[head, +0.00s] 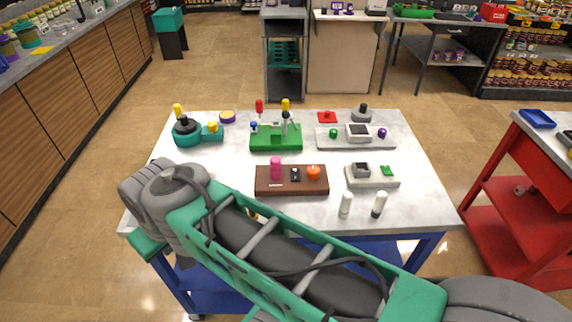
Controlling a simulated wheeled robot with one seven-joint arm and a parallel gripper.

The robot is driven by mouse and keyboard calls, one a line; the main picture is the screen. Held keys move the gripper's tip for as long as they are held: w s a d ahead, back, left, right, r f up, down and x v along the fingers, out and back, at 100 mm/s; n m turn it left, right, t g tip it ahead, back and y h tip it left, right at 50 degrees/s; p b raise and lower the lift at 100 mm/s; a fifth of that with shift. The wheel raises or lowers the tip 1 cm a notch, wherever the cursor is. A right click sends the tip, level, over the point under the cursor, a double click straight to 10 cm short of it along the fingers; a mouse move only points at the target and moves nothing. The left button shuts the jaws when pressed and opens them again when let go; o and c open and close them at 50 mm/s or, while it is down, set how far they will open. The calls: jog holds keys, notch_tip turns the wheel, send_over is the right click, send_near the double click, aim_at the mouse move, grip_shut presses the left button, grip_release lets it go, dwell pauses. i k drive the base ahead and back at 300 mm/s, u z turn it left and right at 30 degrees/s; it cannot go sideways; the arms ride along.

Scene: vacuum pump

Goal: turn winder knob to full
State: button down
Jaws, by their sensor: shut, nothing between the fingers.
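No label marks the winder knob, and I cannot tell which part it is. A brown board (291,186) near the middle of the table carries a pink cylinder (276,168), a small black part (295,174) and a round orange knob (313,172). A green device (276,138) with red and yellow upright handles stands at the back middle. My arm crosses the front of the table, and my gripper is not visible.
A red cart (520,180) stands at the right.

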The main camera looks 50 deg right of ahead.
aim_at(313, 173)
jog(key=z, duration=1.25)
jog(key=k, duration=0.75)
jog(key=z, duration=0.5)
jog(key=i, duration=1)
jog(key=u, duration=0.05)
